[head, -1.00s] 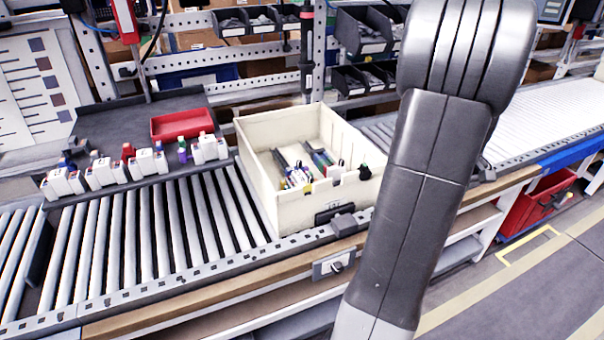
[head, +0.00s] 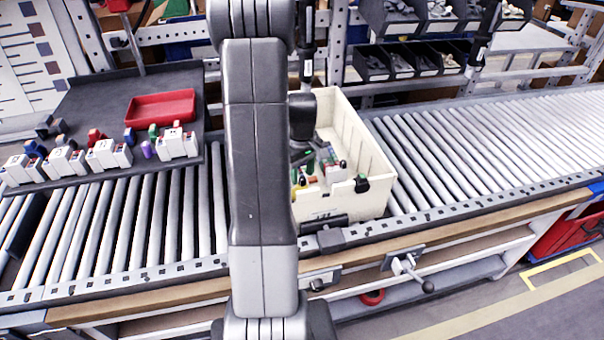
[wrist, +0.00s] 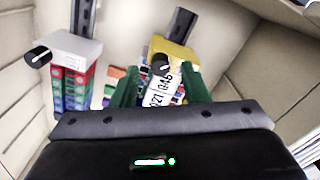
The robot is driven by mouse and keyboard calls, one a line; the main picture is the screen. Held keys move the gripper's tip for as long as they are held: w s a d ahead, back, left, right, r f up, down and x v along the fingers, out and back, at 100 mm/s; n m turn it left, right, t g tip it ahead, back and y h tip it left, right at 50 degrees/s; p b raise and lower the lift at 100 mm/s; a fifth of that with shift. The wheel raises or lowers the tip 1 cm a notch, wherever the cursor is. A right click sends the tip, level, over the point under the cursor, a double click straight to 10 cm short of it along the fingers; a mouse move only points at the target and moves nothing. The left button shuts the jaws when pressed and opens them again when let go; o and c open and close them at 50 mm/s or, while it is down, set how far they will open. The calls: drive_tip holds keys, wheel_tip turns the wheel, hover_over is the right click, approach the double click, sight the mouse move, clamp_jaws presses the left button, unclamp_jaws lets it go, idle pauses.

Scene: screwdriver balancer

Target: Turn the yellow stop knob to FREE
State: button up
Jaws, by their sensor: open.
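A yellow block (wrist: 176,52) stands inside the beige bin, near the top middle of the wrist view. A black knob (wrist: 160,63) with a pale pointer line is on it, and a white numbered label (wrist: 162,92) shows below. My gripper (wrist: 159,75) is open and empty, its green fingers to either side of the knob and label. I cannot tell whether they touch anything. A second black knob (wrist: 38,56) is beside a white block (wrist: 76,47) at the left. In the head view, my arm hides much of the bin (head: 372,170); a bit of yellow (head: 299,183) shows.
The bin's walls close in around my gripper, and coloured parts (wrist: 72,90) stand in it. The roller conveyor (head: 480,140) is clear to the right. A red tray (head: 160,108) and several white units (head: 108,154) are at the left.

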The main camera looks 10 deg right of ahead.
drive_tip(key=shift+s+f, duration=0.15)
drive_tip(key=shift+f, duration=0.45)
clamp_jaws()
